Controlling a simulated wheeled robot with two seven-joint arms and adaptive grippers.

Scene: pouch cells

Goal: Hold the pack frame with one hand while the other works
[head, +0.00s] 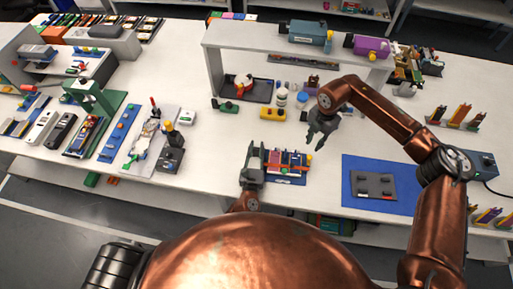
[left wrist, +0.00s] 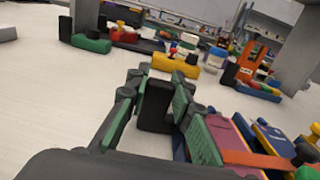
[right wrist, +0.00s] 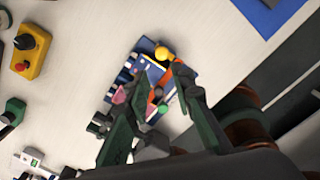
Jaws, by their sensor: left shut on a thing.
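The pack frame (head: 288,164) lies on the white table, with purple and blue cells, an orange strap across it and small coloured knobs. It also shows in the left wrist view (left wrist: 225,137) and below my right gripper in the right wrist view (right wrist: 118,88). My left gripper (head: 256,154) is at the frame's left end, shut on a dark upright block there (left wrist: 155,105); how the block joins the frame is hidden. My right gripper (head: 315,142) is open and empty, fingers pointing down, above the table just behind the frame's right side.
A blue mat (head: 357,203) with a dark grey tray (head: 375,185) lies to the right. Several fixtures crowd the left. Bare table surrounds the frame.

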